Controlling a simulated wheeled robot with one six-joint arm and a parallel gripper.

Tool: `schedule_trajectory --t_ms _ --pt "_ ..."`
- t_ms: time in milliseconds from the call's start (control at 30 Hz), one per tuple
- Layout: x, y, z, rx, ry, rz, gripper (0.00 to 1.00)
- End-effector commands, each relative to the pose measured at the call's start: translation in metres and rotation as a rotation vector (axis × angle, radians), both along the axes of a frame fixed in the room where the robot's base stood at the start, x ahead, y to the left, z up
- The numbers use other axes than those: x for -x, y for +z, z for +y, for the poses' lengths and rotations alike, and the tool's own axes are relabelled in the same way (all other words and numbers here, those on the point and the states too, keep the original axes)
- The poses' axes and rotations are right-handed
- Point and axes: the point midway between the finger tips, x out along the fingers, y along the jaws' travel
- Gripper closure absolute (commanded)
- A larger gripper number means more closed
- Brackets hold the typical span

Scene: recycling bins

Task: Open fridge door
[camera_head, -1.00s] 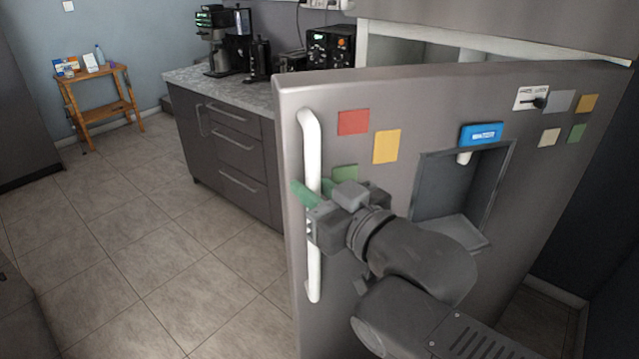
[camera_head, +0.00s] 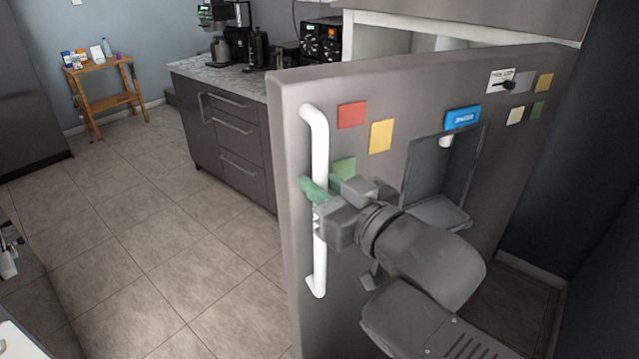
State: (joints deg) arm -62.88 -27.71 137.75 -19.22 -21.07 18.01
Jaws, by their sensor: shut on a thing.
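The fridge door (camera_head: 375,270) is a grey panel with coloured notes, a blue label and a dispenser recess (camera_head: 437,180). It stands ajar, and part of the pale fridge interior (camera_head: 385,42) shows above and behind it. A long white vertical handle (camera_head: 319,255) runs along the door's left edge. My gripper (camera_head: 319,192), with green fingertips, is shut on the handle at about its middle. My arm reaches in from the lower right and covers part of the door. The far finger is partly hidden by the handle.
A grey drawer counter (camera_head: 225,140) with a coffee machine (camera_head: 232,35) and other appliances stands left of the door. A small wooden stand (camera_head: 103,95) is at the back left. Tiled floor (camera_head: 150,250) is clear on the left. A dark wall (camera_head: 555,170) is at the right.

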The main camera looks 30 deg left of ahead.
Motion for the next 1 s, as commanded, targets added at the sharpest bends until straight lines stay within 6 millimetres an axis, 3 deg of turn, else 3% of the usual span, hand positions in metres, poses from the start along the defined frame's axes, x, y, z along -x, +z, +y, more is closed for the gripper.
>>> schedule_trajectory --t_ms 567,600,1000 --pt "-0.0005 0.0019 -0.0001 -0.004 0.001 -0.001 1.00" --pt "-0.0005 0.0019 -0.0001 -0.004 0.001 -0.001 0.74" --pt "-0.0007 0.0084 -0.0004 -0.003 0.000 -0.001 0.74"
